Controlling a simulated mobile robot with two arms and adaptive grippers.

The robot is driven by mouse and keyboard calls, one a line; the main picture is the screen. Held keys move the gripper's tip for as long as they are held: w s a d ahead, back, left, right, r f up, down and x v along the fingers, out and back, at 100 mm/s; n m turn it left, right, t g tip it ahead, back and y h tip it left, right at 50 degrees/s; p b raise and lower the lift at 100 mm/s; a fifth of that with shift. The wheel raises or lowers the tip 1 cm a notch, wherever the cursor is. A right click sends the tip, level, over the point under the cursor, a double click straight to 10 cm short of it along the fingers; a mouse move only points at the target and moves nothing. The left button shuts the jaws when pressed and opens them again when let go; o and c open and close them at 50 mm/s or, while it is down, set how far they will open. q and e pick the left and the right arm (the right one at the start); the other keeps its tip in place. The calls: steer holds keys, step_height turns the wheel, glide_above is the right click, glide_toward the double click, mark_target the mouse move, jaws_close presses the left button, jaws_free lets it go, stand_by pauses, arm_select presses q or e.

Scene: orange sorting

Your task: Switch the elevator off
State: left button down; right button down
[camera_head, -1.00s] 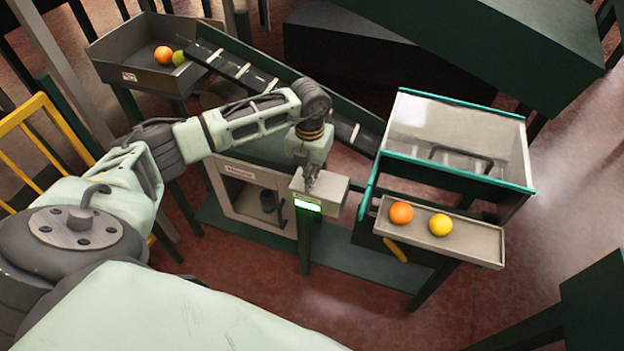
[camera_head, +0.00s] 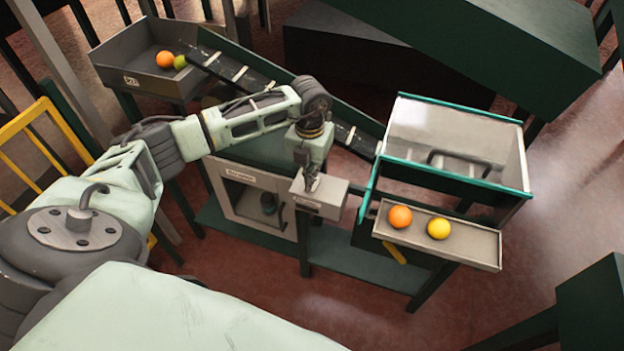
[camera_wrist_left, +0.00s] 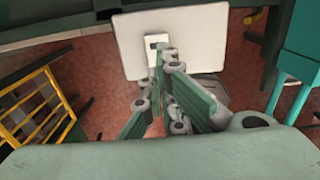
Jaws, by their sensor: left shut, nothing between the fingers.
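The elevator (camera_head: 240,72) is a dark sloping belt with pale cleats, rising left to a grey bin (camera_head: 125,65). A grey control box (camera_head: 333,193) stands on a post below the belt. Its front label shows no green light. My left gripper (camera_head: 311,186) is shut and empty, pointing down at the top of the box. In the left wrist view, its fingertips (camera_wrist_left: 162,60) are at a small white switch with a dark top (camera_wrist_left: 154,41) on the pale box top (camera_wrist_left: 205,35). They partly hide the switch, and I cannot tell whether they touch it. My right gripper is not in view.
An orange (camera_head: 165,59) and a green fruit (camera_head: 180,62) are in the grey bin. An orange (camera_head: 400,216) and a yellow fruit (camera_head: 439,228) lie on a tray (camera_head: 476,245) before a teal-edged hopper (camera_head: 455,125). A yellow rail (camera_head: 40,140) stands left.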

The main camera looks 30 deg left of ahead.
arm_select(q)
steer(key=shift+r+p, duration=1.15)
steer(key=shift+r, duration=1)
